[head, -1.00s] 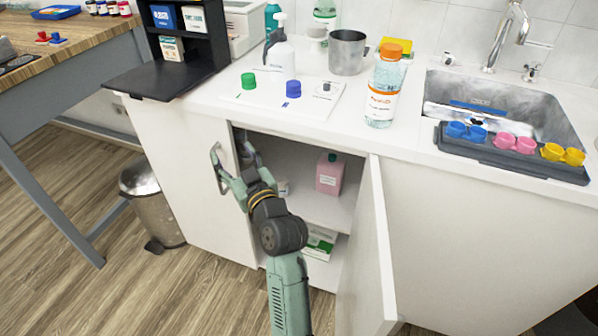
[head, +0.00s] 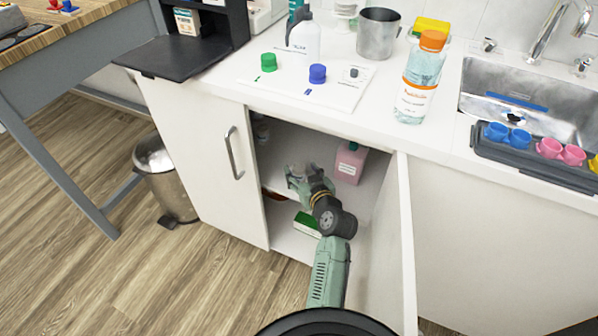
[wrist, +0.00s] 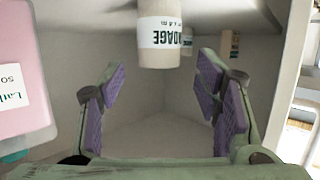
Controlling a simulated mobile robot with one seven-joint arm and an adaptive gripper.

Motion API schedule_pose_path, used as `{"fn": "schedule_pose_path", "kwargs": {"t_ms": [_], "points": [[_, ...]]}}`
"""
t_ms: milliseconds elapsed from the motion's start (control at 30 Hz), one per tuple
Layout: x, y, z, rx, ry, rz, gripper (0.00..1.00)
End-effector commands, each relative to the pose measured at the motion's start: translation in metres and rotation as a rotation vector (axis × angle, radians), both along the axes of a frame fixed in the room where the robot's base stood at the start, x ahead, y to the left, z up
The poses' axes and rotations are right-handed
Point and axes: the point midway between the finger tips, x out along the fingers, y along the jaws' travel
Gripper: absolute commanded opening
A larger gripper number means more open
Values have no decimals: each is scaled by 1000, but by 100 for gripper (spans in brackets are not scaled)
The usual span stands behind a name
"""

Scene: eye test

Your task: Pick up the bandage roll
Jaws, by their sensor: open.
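The bandage roll (wrist: 160,40) is a pale cylinder with a white label reading "NDAGE" in the wrist view. It shows at the top centre, cut by the frame edge. My gripper (wrist: 163,88) is open, its purple-padded fingers apart on the left and right. The roll is roughly centred between them, and neither finger visibly touches it. In the head view my gripper (head: 300,174) is inside the open cabinet, above the upper shelf. There the roll cannot be clearly told apart from the gripper.
A pink bottle (head: 349,163) stands right of my gripper in the head view; it fills the left edge of the wrist view (wrist: 24,70). The open cabinet door (head: 404,245) stands to the right, the handled door (head: 205,165) to the left. A green-white box (head: 307,223) lies below.

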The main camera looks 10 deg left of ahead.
Motion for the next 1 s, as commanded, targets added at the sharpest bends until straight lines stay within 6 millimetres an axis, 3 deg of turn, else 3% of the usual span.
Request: {"fn": "schedule_pose_path", "kwargs": {"t_ms": [200, 500, 1000], "points": [[24, 16, -10, 0, 0, 2, 58], [28, 18, -13, 1, -1, 0, 58], [28, 18, -12, 1, -1, 0, 24]]}}
